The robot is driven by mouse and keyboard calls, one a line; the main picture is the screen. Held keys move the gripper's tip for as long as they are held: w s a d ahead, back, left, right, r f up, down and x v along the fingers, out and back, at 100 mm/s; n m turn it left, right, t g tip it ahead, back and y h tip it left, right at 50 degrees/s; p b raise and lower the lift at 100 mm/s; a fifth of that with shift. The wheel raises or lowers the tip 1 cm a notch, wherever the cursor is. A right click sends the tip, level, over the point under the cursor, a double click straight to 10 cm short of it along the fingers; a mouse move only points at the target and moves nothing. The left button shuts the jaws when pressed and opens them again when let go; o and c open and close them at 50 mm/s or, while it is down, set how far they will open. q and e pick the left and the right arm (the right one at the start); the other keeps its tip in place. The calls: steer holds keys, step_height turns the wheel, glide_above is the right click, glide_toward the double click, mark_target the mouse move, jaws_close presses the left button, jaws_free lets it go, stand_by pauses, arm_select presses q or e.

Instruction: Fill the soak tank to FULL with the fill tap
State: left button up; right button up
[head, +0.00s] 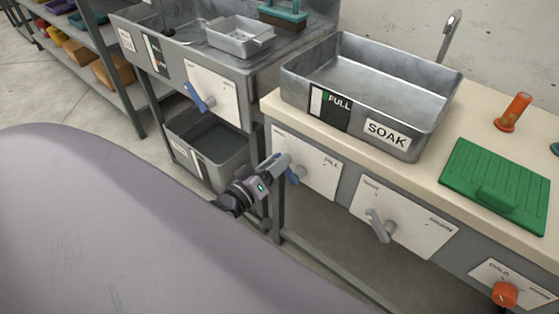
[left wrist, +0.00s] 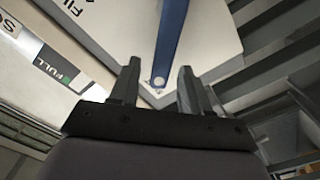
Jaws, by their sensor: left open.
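The soak tank (head: 375,75) is a grey metal basin labelled SOAK on the bench. Its inside looks bare grey; I cannot tell whether it holds water. Its gauge (head: 330,108) has a green mark beside FULL and also shows in the left wrist view (left wrist: 50,65). The fill tap is a blue lever (head: 292,176) on a white plate labelled FILL, partly hidden by my left gripper (head: 280,164). In the left wrist view the blue lever (left wrist: 166,40) reaches between the open fingers, its round end near them. Contact is unclear. My right gripper is out of view.
A grey lever (head: 381,226) sits on the white plate to the right. An orange knob (head: 505,294) is at lower right. Another basin (head: 240,38) with its own blue lever (head: 197,97) stands at left. A green ridged board (head: 497,185) lies on the bench.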

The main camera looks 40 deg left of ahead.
arm_select(q)
steer(key=shift+w+d, duration=0.1)
steer(key=shift+w, duration=0.7)
jaws_close()
